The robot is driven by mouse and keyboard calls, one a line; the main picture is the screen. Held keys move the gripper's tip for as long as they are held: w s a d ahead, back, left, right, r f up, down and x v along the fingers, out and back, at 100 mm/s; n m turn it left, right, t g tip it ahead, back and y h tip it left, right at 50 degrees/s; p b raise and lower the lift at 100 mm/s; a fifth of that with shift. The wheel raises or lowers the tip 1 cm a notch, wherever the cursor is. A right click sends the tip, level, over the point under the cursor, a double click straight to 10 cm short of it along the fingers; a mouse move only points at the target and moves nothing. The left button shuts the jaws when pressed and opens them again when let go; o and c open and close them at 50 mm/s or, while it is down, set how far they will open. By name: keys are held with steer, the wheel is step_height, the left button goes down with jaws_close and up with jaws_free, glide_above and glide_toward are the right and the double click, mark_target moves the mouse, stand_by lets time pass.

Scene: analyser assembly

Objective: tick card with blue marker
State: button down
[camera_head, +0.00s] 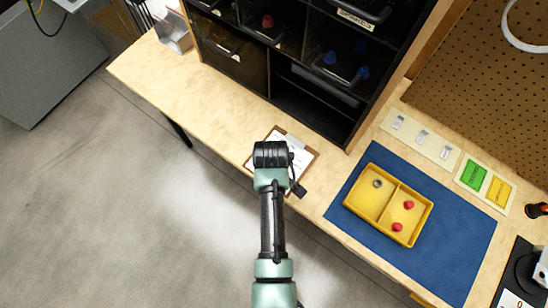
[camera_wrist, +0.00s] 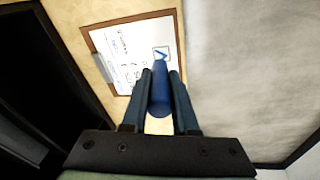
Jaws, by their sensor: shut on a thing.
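The white card (camera_wrist: 128,46) lies on a brown clipboard (camera_wrist: 98,32) with a metal clip. It bears blue writing and a small box with a blue tick-like mark (camera_wrist: 161,55). My gripper (camera_wrist: 160,76) is shut on the blue marker (camera_wrist: 160,105), whose far end points at the card close to that box. I cannot tell whether the tip touches the card. In the head view the card (camera_head: 301,158) shows at the bench's front edge, partly hidden by my arm; the marker is hidden there.
Behind the card stands a dark shelf unit (camera_head: 300,106) with bins. To the right, a yellow divided tray (camera_head: 392,206) with red caps sits on a blue mat (camera_head: 450,230). Bare bench (camera_head: 190,85) lies to the left, with floor in front.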

steer(key=shift+r+p, duration=2.25)
steer(key=shift+r, duration=0.2)
